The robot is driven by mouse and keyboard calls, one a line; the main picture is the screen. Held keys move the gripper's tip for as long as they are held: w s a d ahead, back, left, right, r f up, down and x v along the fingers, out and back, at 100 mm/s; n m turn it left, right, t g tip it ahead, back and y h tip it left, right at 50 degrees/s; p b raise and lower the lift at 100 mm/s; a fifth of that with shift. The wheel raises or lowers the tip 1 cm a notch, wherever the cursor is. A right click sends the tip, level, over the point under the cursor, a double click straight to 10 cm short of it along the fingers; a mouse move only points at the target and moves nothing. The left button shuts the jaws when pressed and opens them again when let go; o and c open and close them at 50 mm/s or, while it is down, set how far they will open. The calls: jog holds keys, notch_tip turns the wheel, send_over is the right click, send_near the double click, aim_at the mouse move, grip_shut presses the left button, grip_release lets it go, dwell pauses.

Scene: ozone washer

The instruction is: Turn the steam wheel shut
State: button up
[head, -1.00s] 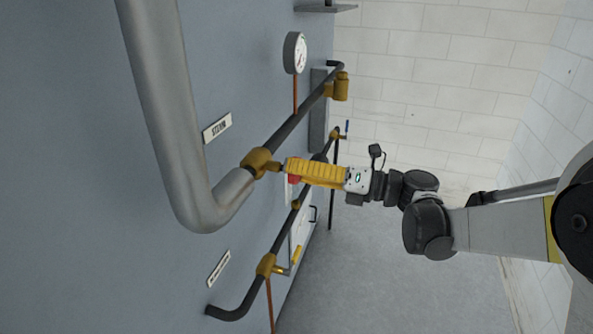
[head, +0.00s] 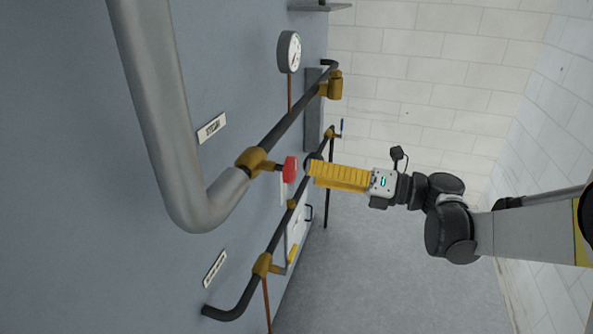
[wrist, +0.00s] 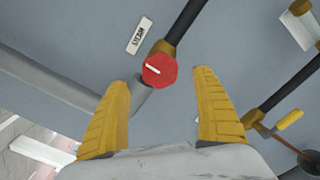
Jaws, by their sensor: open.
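The red steam wheel (head: 290,170) sits on the brass valve (head: 256,161) of the upper pipe, near the STEAM label (head: 211,128). In the wrist view the wheel (wrist: 159,70) faces me, with a pale bar mark on it slanting down to the right. My gripper (head: 312,170) has yellow fingers and is off the wheel, to its right in the head view. In the wrist view my gripper (wrist: 162,85) is open and empty. The wheel shows beyond and between the fingertips, nearer the left one in the picture.
A pressure gauge (head: 289,52) stands above the steam pipe. A thick silver pipe (head: 160,120) bends down to the valve. A lower pipe (head: 281,235) carries a yellow-handled valve (head: 292,254).

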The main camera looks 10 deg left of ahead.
jog(key=d, duration=0.6)
jog(key=shift+s+d, duration=0.15)
jog(key=shift+s, duration=0.15)
